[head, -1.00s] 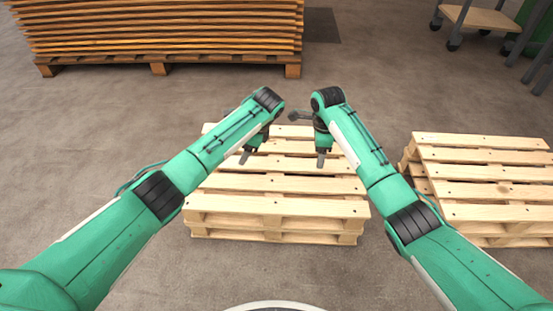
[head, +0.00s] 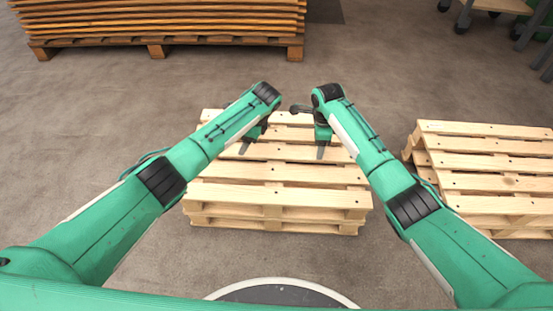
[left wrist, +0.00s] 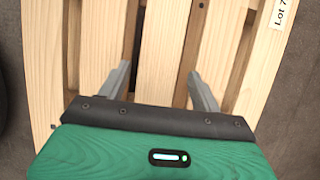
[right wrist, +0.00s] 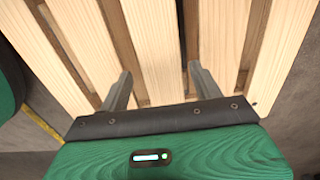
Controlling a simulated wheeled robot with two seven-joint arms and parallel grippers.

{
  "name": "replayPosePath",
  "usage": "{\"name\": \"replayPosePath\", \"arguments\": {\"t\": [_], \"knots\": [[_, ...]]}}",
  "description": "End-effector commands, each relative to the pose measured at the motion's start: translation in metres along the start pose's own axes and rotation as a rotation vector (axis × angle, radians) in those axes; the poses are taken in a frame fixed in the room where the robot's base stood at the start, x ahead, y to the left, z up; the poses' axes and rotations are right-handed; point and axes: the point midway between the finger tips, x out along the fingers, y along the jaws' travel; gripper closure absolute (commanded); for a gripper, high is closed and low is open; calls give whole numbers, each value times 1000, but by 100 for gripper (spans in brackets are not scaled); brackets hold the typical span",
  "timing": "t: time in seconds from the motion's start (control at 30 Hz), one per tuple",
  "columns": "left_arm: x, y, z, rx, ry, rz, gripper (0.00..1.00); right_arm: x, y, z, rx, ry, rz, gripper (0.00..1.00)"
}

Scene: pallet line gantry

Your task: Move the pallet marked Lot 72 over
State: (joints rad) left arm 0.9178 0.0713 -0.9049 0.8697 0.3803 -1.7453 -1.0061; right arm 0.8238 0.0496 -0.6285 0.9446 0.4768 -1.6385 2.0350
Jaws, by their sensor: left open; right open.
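A light wooden pallet (head: 275,173) lies on top of another pallet (head: 272,226) in the middle of the head view. My left gripper (head: 246,146) is open over the left part of the upper pallet. My right gripper (head: 321,150) is open over its right part. Both wrist views show pallet slats beyond the fingers, with nothing between them. I cannot tell whether the fingers touch the wood.
A second stack of light pallets (head: 490,182) stands to the right, with a gap of floor between. A tall stack of brown boards (head: 160,22) on a brown pallet stands at the back left. A wheeled cart (head: 490,5) is at the back right. The floor at left is clear.

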Motion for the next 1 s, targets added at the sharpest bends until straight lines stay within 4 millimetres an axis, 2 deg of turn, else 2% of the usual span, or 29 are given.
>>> {"name": "replayPosePath", "arguments": {"t": [0.2, 0.4, 0.6, 0.9, 1.0], "knots": [[44, 1, 0, 0, -1, 4, 35, 44, 0, 0, 1, 1, 3, 35], [70, 0, 0, -1, 0, 2, 35, 70, 0, 1, 1, -1, 3, 35], [81, 0, 0, -1, 1, 1, 35, 81, 0, 0, 0, -1, 1, 35], [82, 0, 0, 0, 0, 1, 35, 82, 0, 0, 0, -1, 0, 35], [82, 0, 0, -1, 0, 1, 52, 82, 0, 0, 0, -1, 0, 52]]}}
